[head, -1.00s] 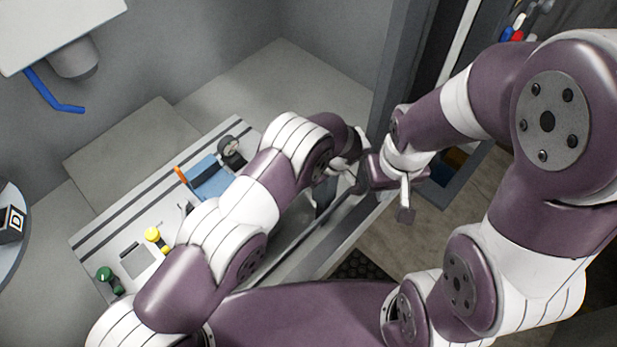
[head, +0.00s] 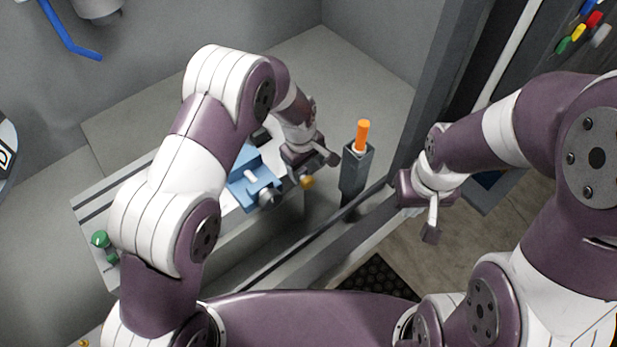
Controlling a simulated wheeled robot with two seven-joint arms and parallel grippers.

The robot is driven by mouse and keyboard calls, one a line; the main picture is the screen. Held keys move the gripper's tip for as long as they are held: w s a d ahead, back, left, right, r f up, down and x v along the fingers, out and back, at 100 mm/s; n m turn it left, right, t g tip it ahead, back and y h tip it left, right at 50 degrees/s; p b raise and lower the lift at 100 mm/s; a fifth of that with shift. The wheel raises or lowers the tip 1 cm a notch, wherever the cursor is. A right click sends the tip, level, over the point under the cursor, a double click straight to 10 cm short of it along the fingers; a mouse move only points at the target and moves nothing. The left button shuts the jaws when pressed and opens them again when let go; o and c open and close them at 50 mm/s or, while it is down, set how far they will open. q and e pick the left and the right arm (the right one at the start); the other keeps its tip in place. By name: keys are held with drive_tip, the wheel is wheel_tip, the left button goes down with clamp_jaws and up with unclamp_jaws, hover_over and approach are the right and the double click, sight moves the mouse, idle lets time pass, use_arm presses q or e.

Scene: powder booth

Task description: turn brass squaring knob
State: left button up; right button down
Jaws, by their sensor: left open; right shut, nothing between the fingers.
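A small brass-coloured knob (head: 307,182) shows at the right end of the work bench, just right of the blue vise-like fixture (head: 250,178). My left gripper (head: 318,168) is right above and beside this knob, its jaws open. One finger points right, clear of the knob; the other is largely hidden, and I cannot tell whether the gripper touches the knob. My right gripper (head: 431,220) is shut and empty, pointing down over the floor to the right of the bench.
A grey post (head: 355,175) with an orange handle (head: 362,135) stands close to the right of my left gripper. A green knob (head: 100,240) is on the bench's left end. A dark upright frame (head: 430,90) stands between the booth and my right arm.

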sight(310, 179)
use_arm(q)
drive_tip(key=f, duration=0.2)
drive_tip(key=f+p, duration=0.1)
drive_tip(key=f, duration=0.4)
drive_tip(key=shift+w+d+p, duration=0.2)
drive_tip(key=shift+d+p, duration=0.05)
drive_tip(key=shift+p, duration=0.05)
drive_tip(key=shift+f, duration=0.2)
use_arm(e)
wheel_tip(310, 179, up, 2)
drive_tip(key=shift+a+r, duration=0.1)
